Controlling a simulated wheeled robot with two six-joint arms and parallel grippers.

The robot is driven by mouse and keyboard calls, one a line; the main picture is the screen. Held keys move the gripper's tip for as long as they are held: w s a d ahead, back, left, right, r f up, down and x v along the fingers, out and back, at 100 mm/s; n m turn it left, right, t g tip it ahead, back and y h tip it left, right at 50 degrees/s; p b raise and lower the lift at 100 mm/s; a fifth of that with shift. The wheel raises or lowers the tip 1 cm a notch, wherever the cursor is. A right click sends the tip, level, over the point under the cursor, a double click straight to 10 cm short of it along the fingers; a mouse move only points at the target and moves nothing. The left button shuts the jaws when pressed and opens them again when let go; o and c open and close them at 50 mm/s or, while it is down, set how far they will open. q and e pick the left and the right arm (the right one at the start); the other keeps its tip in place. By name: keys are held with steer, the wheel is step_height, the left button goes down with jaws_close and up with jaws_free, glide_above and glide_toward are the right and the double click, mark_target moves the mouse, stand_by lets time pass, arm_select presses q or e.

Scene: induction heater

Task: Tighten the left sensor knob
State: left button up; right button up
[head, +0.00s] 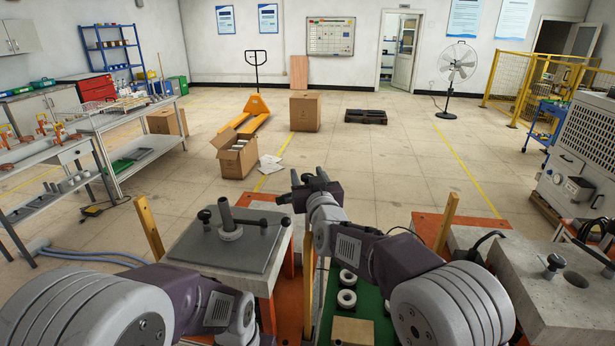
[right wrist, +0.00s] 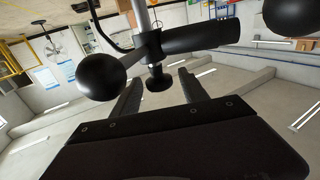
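The left stand has a grey plate (head: 190,255) with an upright dark post (head: 225,212) in a round collar. A black knob (head: 263,222) sits to the right of the post and another black knob (head: 204,215) to its left. My right gripper (head: 287,188) is above and to the right of the stand, fingers pointing left. In the right wrist view, its fingers (right wrist: 160,97) are apart. A small black knob (right wrist: 158,80) appears in line with the gap between them; contact cannot be told. A large black ball (right wrist: 100,77) and a thick black cylinder (right wrist: 203,37) are beside it.
White rings (head: 347,299) lie on a green surface between the stands. Wooden posts (head: 150,228) rise beside the left stand. Open floor lies beyond, with an open cardboard box (head: 237,160).

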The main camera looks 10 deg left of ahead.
mark_target(308, 175)
step_height(308, 175, up, 5)
steer(key=shift+f+p, duration=0.15)
steer(key=shift+p, duration=0.25)
steer(key=s+d+r+b, duration=0.3)
steer(key=d+r, duration=0.3)
steer(key=d, duration=0.5)
steer(key=shift+s+r, duration=0.15)
steer(key=shift+s, duration=0.35)
